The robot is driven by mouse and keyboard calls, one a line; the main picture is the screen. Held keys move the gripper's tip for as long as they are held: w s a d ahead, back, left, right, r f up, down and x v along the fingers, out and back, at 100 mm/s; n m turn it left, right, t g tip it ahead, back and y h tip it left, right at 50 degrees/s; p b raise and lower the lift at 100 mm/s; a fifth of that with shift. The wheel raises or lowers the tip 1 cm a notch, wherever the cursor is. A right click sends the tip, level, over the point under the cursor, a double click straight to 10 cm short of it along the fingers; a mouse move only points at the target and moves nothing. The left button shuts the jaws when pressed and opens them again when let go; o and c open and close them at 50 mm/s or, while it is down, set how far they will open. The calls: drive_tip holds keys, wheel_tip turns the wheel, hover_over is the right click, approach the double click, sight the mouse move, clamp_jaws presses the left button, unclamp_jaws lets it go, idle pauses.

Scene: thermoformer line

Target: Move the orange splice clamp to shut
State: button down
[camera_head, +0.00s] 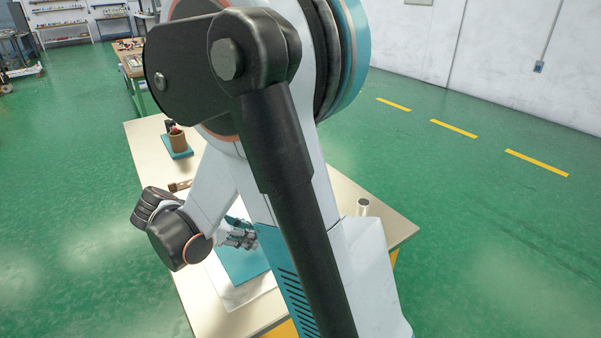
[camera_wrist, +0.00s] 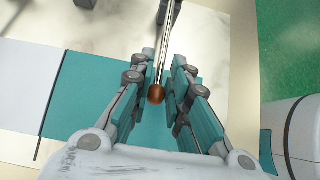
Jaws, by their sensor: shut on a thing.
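The orange splice clamp shows in the wrist view as a thin metal lever (camera_wrist: 170,45) with an orange-brown ball knob (camera_wrist: 156,94) at its near end. The lever runs up the picture towards a dark metal part at the top edge; the clamp's base is out of view. My gripper (camera_wrist: 163,65) is shut on the lever, one finger on each side, with the knob between the fingers. In the head view my gripper (camera_head: 238,235) is low over the teal sheet (camera_head: 243,265), and my arm hides the clamp there.
In the wrist view a white sheet (camera_wrist: 25,85) lies left of the teal one, with a dark line between. On the table (camera_head: 145,130) a brown cup (camera_head: 178,142) stands on a teal mat, and a metal cylinder (camera_head: 362,207) stands near the right edge. Green floor surrounds the table.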

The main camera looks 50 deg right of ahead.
drive_tip(key=shift+f, duration=0.1)
drive_tip(key=shift+f, duration=0.5)
drive_tip(key=c, duration=1.4)
unclamp_jaws()
drive_tip(key=shift+w, duration=0.1)
drive_tip(key=shift+c, duration=0.2)
drive_tip(key=shift+p+v, duration=1.65)
drive_tip(key=shift+v, duration=1.8)
drive_tip(key=shift+r, duration=0.1)
drive_tip(key=v, duration=1.2)
